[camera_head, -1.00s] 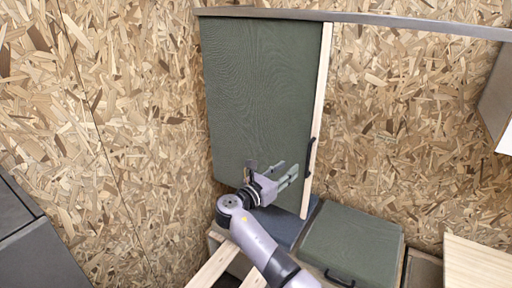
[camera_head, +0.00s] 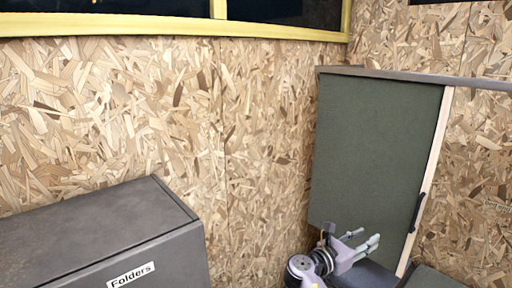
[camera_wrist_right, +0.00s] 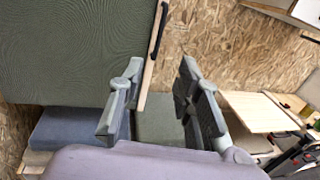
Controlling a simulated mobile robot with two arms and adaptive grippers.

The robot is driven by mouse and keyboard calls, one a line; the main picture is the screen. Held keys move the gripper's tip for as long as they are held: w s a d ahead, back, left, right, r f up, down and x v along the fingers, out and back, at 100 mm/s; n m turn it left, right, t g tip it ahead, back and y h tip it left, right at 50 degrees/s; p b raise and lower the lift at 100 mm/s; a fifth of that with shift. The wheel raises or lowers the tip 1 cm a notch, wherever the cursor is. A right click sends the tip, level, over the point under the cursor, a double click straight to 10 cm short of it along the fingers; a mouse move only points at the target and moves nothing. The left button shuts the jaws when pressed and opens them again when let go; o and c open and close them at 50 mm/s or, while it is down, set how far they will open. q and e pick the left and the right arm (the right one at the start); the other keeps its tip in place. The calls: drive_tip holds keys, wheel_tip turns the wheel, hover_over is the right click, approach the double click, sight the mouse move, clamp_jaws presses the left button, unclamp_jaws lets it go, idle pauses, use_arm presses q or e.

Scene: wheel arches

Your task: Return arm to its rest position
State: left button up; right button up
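My right gripper (camera_head: 352,246) shows at the lower right of the head view, in front of the lower part of a green sliding door panel (camera_head: 376,150). Its fingers are apart with nothing between them. In the right wrist view the two open fingers (camera_wrist_right: 155,105) frame the pale door edge and a green surface below. The panel has a pale wooden edge and a dark handle (camera_head: 417,213), which is to the right of the gripper and apart from it. The dark handle also shows in the right wrist view (camera_wrist_right: 158,30). My left gripper is not in view.
A dark grey cabinet labelled "Folders" (camera_head: 120,240) stands at the lower left. A metal rail (camera_head: 420,79) runs above the panel. Chipboard walls (camera_head: 130,110) and a yellow-framed window (camera_head: 180,24) are behind. A wooden board (camera_wrist_right: 258,112) lies at right in the wrist view.

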drive_tip(key=s+f+y, duration=0.3)
drive_tip(key=f+y, duration=0.2)
drive_tip(key=f, duration=1.7)
drive_tip(key=s+a+f+m+g+y, duration=0.1)
drive_tip(key=s+f+m+g+y, duration=0.15)
drive_tip(key=s+f, duration=0.55)
drive_tip(key=s+a+f+m+g+y, duration=0.1)
drive_tip(key=s+a+f+m+y, duration=0.3)
drive_tip(key=f, duration=0.9)
drive_tip(key=s+f+m+g+y+b, duration=0.1)
drive_tip(key=s+f+m, duration=0.1)
drive_tip(key=s+f, duration=0.7)
drive_tip(key=s+f+m+g+y, duration=0.1)
drive_tip(key=s+f+m+g, duration=0.15)
drive_tip(key=s+f, duration=0.65)
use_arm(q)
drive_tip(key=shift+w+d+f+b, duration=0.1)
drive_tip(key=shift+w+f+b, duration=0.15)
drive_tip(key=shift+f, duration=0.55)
use_arm(e)
drive_tip(key=s+a+f+m+y, duration=0.1)
drive_tip(key=s+m, duration=0.9)
drive_tip(key=s, duration=1.6)
drive_tip(key=shift+f+g+y, duration=0.4)
drive_tip(key=shift+f+y, duration=0.25)
drive_tip(key=shift+f, duration=0.15)
drive_tip(key=shift+s, duration=0.1)
